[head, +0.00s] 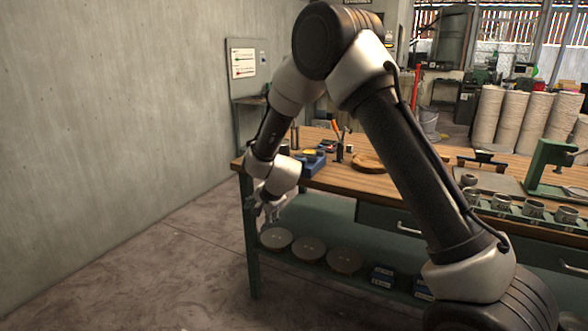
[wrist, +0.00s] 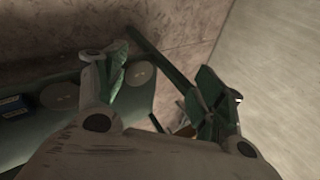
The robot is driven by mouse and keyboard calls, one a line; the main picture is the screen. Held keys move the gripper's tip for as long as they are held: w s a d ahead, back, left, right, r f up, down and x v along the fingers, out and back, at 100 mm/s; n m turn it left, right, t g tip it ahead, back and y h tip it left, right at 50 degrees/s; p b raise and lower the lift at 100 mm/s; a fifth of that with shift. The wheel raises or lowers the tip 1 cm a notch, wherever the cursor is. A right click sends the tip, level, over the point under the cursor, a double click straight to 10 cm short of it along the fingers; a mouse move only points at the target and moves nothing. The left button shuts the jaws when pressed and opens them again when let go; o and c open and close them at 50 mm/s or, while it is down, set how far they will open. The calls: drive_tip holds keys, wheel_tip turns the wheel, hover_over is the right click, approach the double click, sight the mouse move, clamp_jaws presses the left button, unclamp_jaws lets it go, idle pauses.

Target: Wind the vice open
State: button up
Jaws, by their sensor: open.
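A small blue object (head: 312,162), which looks like the vice, sits on the left part of the wooden bench top, near the front edge. It is partly hidden by my arm, and I cannot make out its handle or how wide its jaws stand. My gripper (head: 268,207) hangs just off the bench's front left corner, below the top's edge and apart from the blue object. In the wrist view my gripper (wrist: 163,68) has its two fingers spread with nothing between them. The vice cannot be made out in the wrist view.
The green bench leg (head: 250,240) stands close beside my gripper. Round grey discs (head: 308,248) and blue boxes (head: 383,276) rest on the lower shelf. Floor at left is clear.

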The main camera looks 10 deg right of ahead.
drive_tip(key=w+d+f+m+t+h, duration=0.1)
drive_tip(key=w+f+m+t+h, duration=0.15)
drive_tip(key=w+m, duration=0.4)
drive_tip(key=w+f+m+t+h, duration=0.2)
drive_tip(key=w+m+t+h, duration=0.15)
drive_tip(key=w+m, duration=0.3)
drive_tip(key=s+d+r+m+t+h, duration=0.1)
drive_tip(key=d+r+m+h, duration=0.4)
drive_tip(key=m, duration=0.4)
drive_tip(key=d+r+m+t+h, duration=0.1)
drive_tip(key=d+r+m+h, duration=0.3)
drive_tip(key=r+m, duration=0.35)
drive_tip(key=w+d+m, duration=0.1)
drive_tip(key=w+d, duration=0.4)
drive_tip(key=w, duration=0.1)
drive_tip(key=shift+f+y, duration=0.35)
drive_tip(key=shift+y, duration=0.05)
drive_tip(key=shift+s, duration=0.1)
drive_tip(key=c, duration=1)
